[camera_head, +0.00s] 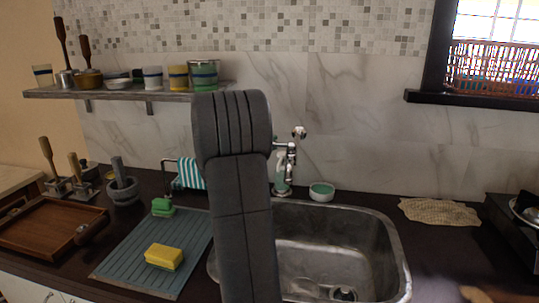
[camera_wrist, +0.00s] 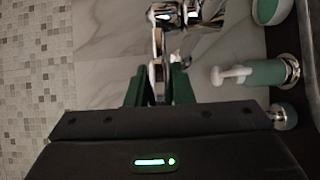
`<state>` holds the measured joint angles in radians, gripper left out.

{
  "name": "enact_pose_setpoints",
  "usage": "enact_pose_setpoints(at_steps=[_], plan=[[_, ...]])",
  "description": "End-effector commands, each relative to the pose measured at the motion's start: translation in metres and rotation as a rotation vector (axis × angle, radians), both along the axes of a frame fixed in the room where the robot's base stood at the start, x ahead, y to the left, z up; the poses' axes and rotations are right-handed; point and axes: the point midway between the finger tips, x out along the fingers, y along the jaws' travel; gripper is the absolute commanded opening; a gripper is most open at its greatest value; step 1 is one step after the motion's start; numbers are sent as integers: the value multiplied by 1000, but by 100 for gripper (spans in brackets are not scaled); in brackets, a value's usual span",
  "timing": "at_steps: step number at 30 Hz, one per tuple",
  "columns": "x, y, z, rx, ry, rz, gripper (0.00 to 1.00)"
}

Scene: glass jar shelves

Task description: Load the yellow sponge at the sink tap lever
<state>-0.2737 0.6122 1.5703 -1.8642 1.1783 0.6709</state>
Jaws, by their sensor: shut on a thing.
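The yellow sponge (camera_head: 164,257) lies on the blue-grey ridged drainboard (camera_head: 130,278), left of the sink, apart from my gripper. The chrome sink tap (camera_head: 290,160) stands behind the sink, and my arm covers part of its left side. In the wrist view, my gripper (camera_wrist: 159,84) has its two green fingers on either side of the tap's narrow chrome lever (camera_wrist: 158,46) and is shut on it. The tap body (camera_wrist: 190,14) shows beyond. In the head view my gripper is hidden behind my arm.
The steel sink (camera_head: 345,248) is at centre right. A green soap dispenser (camera_wrist: 265,72) and a small green-white bowl (camera_head: 321,191) stand near the tap. A green scrubber (camera_head: 162,208) lies behind the yellow sponge. A wall shelf (camera_head: 110,94) holds jars. A beige cloth (camera_head: 438,212) lies right.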

Motion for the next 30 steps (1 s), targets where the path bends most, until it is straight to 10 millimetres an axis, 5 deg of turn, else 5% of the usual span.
enact_pose_setpoints(at_steps=[24,25,27,30], plan=[[-8,0,0,-1,1,113,0],[-8,0,0,-1,1,113,27],[-8,0,0,-1,1,112,40],[-8,0,0,-1,1,112,43]])
